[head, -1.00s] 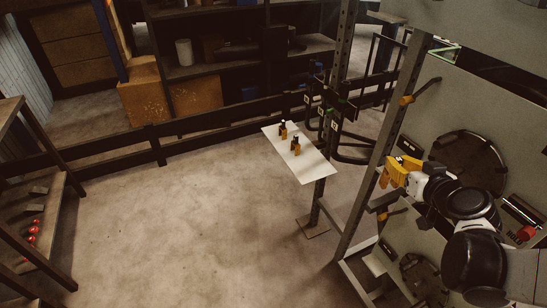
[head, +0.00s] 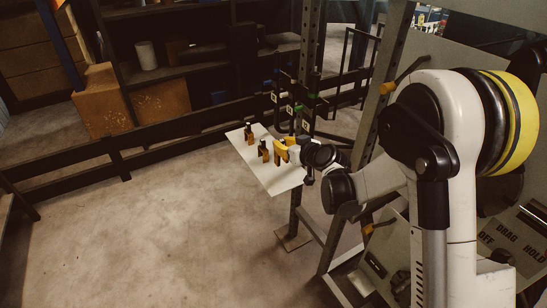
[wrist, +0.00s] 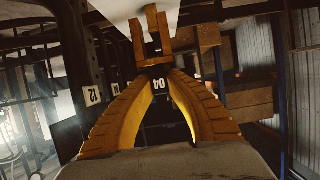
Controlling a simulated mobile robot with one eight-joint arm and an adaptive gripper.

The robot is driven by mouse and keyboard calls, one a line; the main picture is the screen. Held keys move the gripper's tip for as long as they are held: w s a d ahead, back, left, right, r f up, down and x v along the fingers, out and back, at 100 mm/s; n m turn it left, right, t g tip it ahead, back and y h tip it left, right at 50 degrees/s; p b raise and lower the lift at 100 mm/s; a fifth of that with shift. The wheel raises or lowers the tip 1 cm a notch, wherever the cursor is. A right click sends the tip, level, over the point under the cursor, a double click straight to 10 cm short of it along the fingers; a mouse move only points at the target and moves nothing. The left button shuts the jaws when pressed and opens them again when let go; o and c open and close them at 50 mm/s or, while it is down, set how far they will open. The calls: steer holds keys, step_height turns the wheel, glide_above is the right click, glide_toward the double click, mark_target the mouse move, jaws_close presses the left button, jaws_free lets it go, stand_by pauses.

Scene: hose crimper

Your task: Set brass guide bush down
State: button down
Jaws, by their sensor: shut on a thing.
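My gripper (head: 283,150) is at the right edge of a small white shelf (head: 278,183) in the head view, with its yellow fingers reaching left over it. It is shut on a small orange-brown piece, which I take as the brass guide bush (head: 277,159). In the wrist view, the fingertips (wrist: 155,68) close on this piece (wrist: 139,45), which has upright prongs and shows against the white shelf. I cannot tell whether the piece touches the shelf. Two similar orange-brown pieces with dark tops, one farther (head: 249,134) and one nearer (head: 264,152), stand on the shelf to the left.
A dark post and rack with numbered tags (wrist: 92,94) stand close behind the shelf. A grey panel machine (head: 500,235) is at the right. A dark rail (head: 120,160) and shelving with boxes (head: 102,105) lie beyond. The floor at the left is open.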

step_height(320, 180, down, 8)
steer(key=b, duration=0.3)
steer(key=shift+s+f, duration=0.1)
steer(key=shift+f, duration=0.1)
steer(key=shift+f, duration=0.2)
steer(key=c, duration=1.5)
jaws_free()
steer(key=shift+o, duration=0.2)
